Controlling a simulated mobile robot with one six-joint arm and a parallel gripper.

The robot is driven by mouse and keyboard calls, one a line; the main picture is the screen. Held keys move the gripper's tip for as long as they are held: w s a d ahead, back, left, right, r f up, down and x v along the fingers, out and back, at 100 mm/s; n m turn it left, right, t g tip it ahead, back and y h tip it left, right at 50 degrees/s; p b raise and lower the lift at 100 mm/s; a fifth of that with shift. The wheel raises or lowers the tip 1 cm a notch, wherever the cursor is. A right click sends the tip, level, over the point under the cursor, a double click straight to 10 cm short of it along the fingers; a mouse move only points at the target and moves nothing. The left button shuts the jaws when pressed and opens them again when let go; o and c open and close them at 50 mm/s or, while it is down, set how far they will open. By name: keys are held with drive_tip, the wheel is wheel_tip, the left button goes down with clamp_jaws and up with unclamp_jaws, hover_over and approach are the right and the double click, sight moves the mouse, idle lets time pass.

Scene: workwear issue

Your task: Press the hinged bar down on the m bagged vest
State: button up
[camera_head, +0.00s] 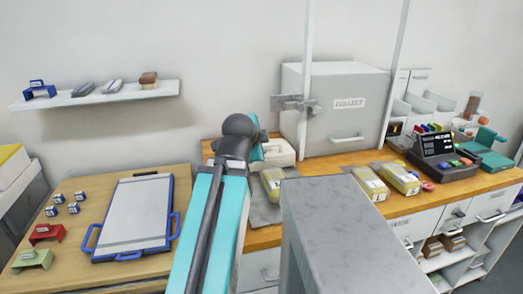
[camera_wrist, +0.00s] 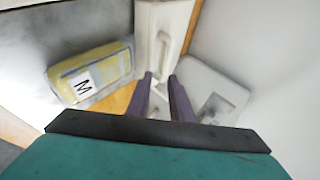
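The m bagged vest (camera_wrist: 92,74) is a yellow bag in clear film with a white M label, lying on a grey surface at the left of the wrist view. A yellow bag (camera_head: 272,184) beside my arm in the head view looks like the same one; its label is unreadable there. A white device (camera_head: 279,153) stands just behind it. A white bar-like part (camera_wrist: 165,28) shows ahead of my fingers; its hinge cannot be made out. My gripper (camera_wrist: 161,76) has its purple fingers slightly apart, nothing clearly between them, tips close to the white part. My arm hides it in the head view.
Two more yellow bags (camera_head: 370,183) (camera_head: 400,178) lie to the right on the wooden counter. A grey COLLECT box (camera_head: 335,108) stands behind the white device. A grey block (camera_head: 345,225) rises in the foreground. A black terminal (camera_head: 444,155) is at the right.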

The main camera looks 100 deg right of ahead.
drive_tip(key=shift+b+v, duration=1.65)
drive_tip(key=shift+v, duration=0.7)
drive_tip(key=shift+r, duration=0.1)
